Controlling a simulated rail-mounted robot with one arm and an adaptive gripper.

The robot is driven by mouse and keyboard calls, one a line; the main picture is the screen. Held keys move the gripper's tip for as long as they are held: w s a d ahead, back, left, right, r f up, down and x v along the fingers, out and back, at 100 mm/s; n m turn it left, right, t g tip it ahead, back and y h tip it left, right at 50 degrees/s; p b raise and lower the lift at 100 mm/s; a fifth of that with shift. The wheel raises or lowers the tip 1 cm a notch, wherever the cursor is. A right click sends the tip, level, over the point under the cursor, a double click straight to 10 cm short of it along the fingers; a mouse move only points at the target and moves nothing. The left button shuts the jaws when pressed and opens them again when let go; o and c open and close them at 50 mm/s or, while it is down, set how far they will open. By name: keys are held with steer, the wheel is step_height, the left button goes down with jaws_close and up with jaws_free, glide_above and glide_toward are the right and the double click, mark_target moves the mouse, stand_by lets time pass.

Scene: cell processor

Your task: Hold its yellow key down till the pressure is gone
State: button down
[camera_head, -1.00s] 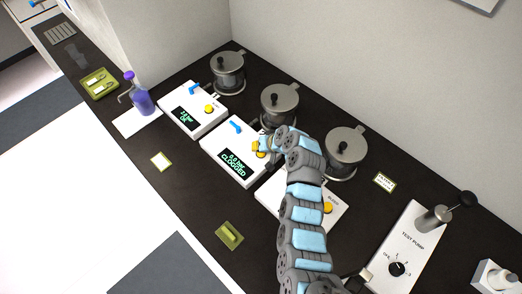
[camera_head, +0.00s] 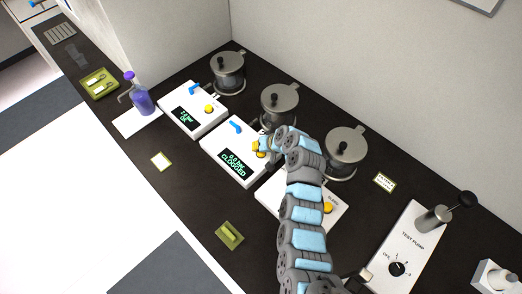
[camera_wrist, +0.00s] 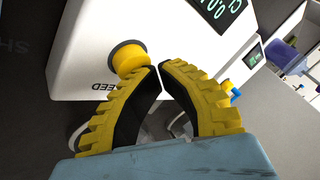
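The middle white unit (camera_head: 213,149) has a lit display (camera_head: 234,166) that appears to read 0.0 bar and CLOGGED. Its yellow key (camera_wrist: 128,58) stands beside my gripper's fingertips in the wrist view, above the partly visible word "...EED". My gripper (camera_wrist: 159,67) has yellow ribbed fingers with black pads, and its tips are together with nothing seen between them. The left fingertip is close to the key's edge; whether they touch or the key is pressed I cannot tell. In the head view my gripper (camera_head: 262,148) hides part of the key. A blue lever (camera_head: 235,127) sits on the unit.
Similar white units stand left (camera_head: 193,110) and right (camera_head: 290,205), the right one partly behind my arm. Metal pots (camera_head: 279,105) line the back. A purple bottle (camera_head: 142,102) is at left, a test pump (camera_head: 405,245) at right.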

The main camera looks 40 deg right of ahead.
steer(key=shift+r, duration=0.95)
steer(key=shift+p, duration=0.3)
steer(key=shift+r+p, duration=0.75)
steer(key=shift+r, duration=1.75)
